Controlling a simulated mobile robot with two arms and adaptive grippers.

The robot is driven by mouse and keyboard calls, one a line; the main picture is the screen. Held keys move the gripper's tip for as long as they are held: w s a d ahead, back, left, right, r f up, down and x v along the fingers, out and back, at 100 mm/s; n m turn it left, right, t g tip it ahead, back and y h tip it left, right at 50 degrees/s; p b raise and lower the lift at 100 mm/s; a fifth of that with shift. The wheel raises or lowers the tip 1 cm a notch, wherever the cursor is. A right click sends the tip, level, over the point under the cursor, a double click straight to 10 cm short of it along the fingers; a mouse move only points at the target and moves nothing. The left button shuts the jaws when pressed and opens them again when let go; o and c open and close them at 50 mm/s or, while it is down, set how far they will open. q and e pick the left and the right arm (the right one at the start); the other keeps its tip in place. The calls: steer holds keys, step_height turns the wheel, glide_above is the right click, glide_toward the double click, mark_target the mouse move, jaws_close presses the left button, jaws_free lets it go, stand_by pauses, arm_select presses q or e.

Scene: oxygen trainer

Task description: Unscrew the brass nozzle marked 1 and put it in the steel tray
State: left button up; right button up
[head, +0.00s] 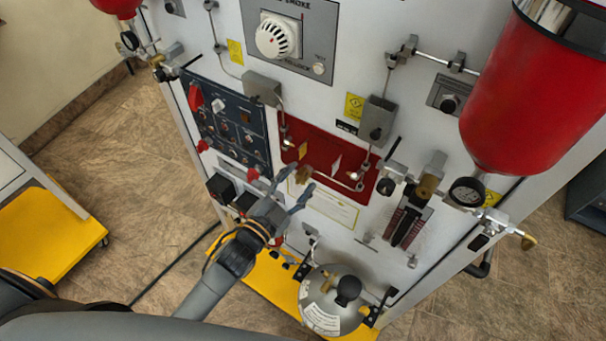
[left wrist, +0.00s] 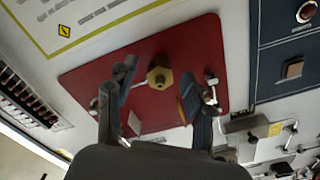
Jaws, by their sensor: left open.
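A brass nozzle (head: 305,174) sits at the lower edge of the red panel (head: 328,152) on the white trainer front. In the left wrist view the brass nozzle (left wrist: 159,77) shows as a hexagon with a dark centre, against the red panel (left wrist: 150,108). I cannot read a number 1 on it. My left gripper (head: 296,183) is open in front of it. In the left wrist view the nozzle appears between the spread fingers of the gripper (left wrist: 156,89), with no clear contact. I cannot make out a steel tray. My right gripper is not in view.
A dark blue switch panel (head: 232,125) is left of the red panel. Thin pipes and fittings run around the panel. A red tank (head: 535,95) juts out at upper right. A round metal vessel (head: 334,302) stands below on a yellow base (head: 270,285).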

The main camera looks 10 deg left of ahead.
mark_target(296, 183)
arm_select(q)
steer(key=shift+p+v, duration=0.5)
steer(key=shift+v, duration=1.45)
steer(key=m, duration=0.3)
steer(key=shift+w+m, duration=0.1)
steer(key=shift+m, duration=0.2)
steer(key=shift+m, duration=1.7)
steer(key=m+b, duration=0.1)
steer(key=m, duration=0.2)
steer(key=m+b, duration=0.1)
steer(key=m, duration=0.2)
steer(key=shift+m, duration=0.4)
